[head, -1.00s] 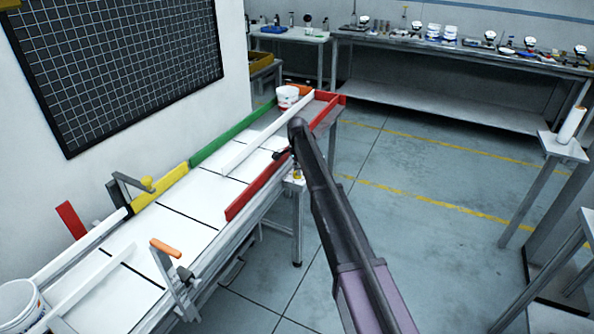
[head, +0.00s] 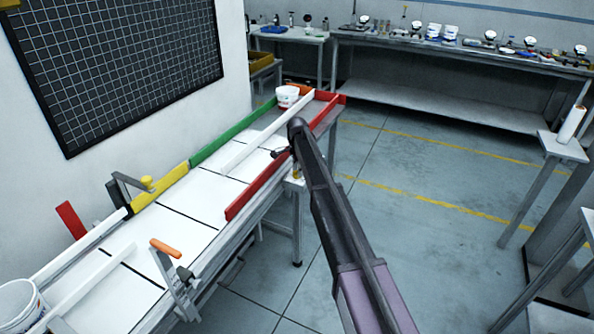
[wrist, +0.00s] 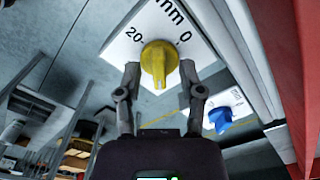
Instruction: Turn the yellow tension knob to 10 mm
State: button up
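The yellow tension knob (wrist: 158,62) shows in the wrist view on a white dial plate (wrist: 120,48) marked 20, mm and 0. Its raised ridge runs roughly up and down in the picture, between the 20 and the 0. I cannot tell which end of the ridge is the pointer. My gripper (wrist: 159,74) is open, with one finger at each side of the knob's near end. I cannot tell whether either finger touches it.
A blue knob (wrist: 219,119) on a second white plate sits to the lower right in the wrist view. A red panel (wrist: 283,60) runs close along the right.

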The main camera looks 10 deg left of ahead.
jog(key=shift+n, duration=0.4)
jog(key=n, duration=1.2)
jog(key=shift+n, duration=0.3)
jog(key=n, duration=0.4)
jog(key=shift+r+n+p, duration=0.4)
notch_tip(320, 180, up, 14)
jog(key=p, duration=1.4)
jog(key=s+d+f+m+b, duration=0.2)
jog(key=s+d+m, duration=0.1)
jog(key=s+d, duration=1.5)
jog(key=s, duration=0.3)
jog(key=shift+s+d+f, duration=0.2)
jog(key=shift+s+d, duration=0.1)
jog(key=shift+s, duration=0.05)
